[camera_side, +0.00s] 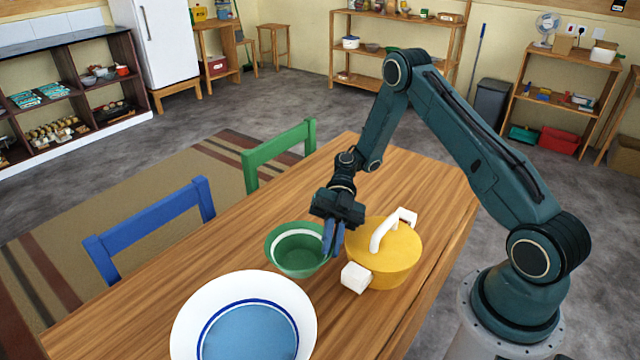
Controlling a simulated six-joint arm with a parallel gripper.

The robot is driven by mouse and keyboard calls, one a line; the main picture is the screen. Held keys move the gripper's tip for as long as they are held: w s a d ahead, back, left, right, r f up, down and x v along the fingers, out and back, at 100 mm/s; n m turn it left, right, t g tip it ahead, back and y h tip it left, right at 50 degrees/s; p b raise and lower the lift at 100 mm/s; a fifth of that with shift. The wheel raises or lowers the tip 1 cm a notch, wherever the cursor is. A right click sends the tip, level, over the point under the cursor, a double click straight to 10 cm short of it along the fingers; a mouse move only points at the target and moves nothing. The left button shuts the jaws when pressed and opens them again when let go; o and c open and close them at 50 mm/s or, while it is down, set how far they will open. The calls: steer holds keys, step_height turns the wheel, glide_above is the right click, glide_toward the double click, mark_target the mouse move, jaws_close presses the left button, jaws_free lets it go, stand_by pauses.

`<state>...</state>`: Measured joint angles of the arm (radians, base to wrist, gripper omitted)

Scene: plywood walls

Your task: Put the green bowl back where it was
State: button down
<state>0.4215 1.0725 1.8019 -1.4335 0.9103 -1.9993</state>
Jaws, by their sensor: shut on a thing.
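The green bowl (295,262) has a white band inside. It is at the middle of the wooden table, between a large white and blue bowl and a yellow pot. My gripper (333,240) points down at the bowl's right rim. Its blue fingers are shut on that rim, beside the pot. The bowl looks about upright. I cannot tell whether its base touches the table.
The yellow pot (385,262) with white handles stands just right of the bowl, close to my fingers. The large white and blue bowl (190,325) stands in front, to the left. The wooden table (150,290) is clear at the left and at the far end.

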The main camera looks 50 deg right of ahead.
steer(key=shift+w, duration=0.1)
steer(key=shift+w+m+t, duration=0.5)
steer(key=w+d+m+t+h, duration=0.3)
steer(key=w+d+m+t, duration=0.9)
steer(key=w+m+t, duration=0.3)
steer(key=w+d+r+m+t+h, duration=0.1)
steer(key=d+r+m+h, duration=0.2)
steer(key=d+h, duration=0.2)
steer(key=d+r+m+t+h, duration=0.1)
steer(key=d+r+m+h, duration=0.3)
steer(key=d, duration=0.6)
steer(key=w+d+r+m+t+h, duration=0.1)
steer(key=d+r+m+t+h, duration=0.1)
steer(key=d, duration=0.6)
steer(key=r+m+h, duration=0.1)
steer(key=m+h, duration=0.1)
steer(key=h, duration=0.1)
steer(key=shift+w+d+r+h, duration=0.25)
steer(key=shift+w+r+h, duration=0.05)
steer(key=shift+w+h, duration=0.1)
step_height(320, 180, down, 16)
steer(key=shift+f, duration=0.15)
